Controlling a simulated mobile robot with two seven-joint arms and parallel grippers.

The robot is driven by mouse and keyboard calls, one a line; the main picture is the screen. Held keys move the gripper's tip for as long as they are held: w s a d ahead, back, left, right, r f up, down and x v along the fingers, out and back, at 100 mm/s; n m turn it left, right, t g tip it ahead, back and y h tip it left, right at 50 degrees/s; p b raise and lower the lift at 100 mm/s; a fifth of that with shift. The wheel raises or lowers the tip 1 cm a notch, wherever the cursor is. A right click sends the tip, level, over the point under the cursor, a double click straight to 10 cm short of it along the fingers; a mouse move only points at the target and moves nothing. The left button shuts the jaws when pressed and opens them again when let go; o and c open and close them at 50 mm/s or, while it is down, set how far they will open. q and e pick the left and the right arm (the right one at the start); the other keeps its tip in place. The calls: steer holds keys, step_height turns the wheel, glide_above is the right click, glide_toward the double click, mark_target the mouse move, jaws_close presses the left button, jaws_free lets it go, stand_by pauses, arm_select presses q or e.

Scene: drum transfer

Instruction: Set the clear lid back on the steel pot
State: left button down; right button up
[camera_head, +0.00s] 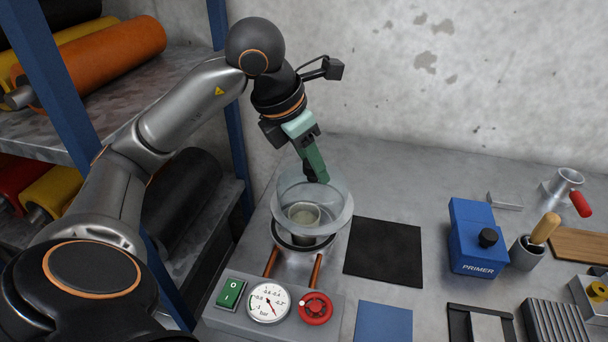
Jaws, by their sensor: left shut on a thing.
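The clear lid (330,190) is a see-through round piece with a wide pale rim, hanging tilted over the steel pot. My left gripper (316,176) is shut on the lid at its top; the exact grip spot is partly hidden by the green fingers. The steel pot (300,248) stands below the lid on the bench behind the gauge panel. A small metal cup-like shape (304,214) shows through the lid. I cannot tell whether the lid's rim touches the pot. My right gripper is out of view.
A gauge panel (225,317) with a dial (269,303) and red valve wheel (315,308) is in front. A black mat (384,252) lies to the right, beyond it a blue primer box (476,240). A rack with rolls (130,55) stands at left.

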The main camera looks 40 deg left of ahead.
mark_target(304, 183)
arm_select(q)
steer(key=a+f, duration=0.1)
steer(key=f, duration=0.1)
steer(key=w+a+f+b, duration=0.1)
steer(key=a+f, duration=0.1)
steer(key=shift+w, duration=0.2)
step_height(304, 183, down, 3)
steer(key=shift+w+a+f, duration=0.1)
steer(key=shift+a+f, duration=0.05)
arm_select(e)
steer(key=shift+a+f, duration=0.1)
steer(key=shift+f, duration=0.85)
arm_select(q)
steer(key=shift+b, duration=0.3)
steer(key=shift+f+b, duration=0.65)
steer(key=c, duration=0.8)
jaws_free()
steer(key=o, duration=0.3)
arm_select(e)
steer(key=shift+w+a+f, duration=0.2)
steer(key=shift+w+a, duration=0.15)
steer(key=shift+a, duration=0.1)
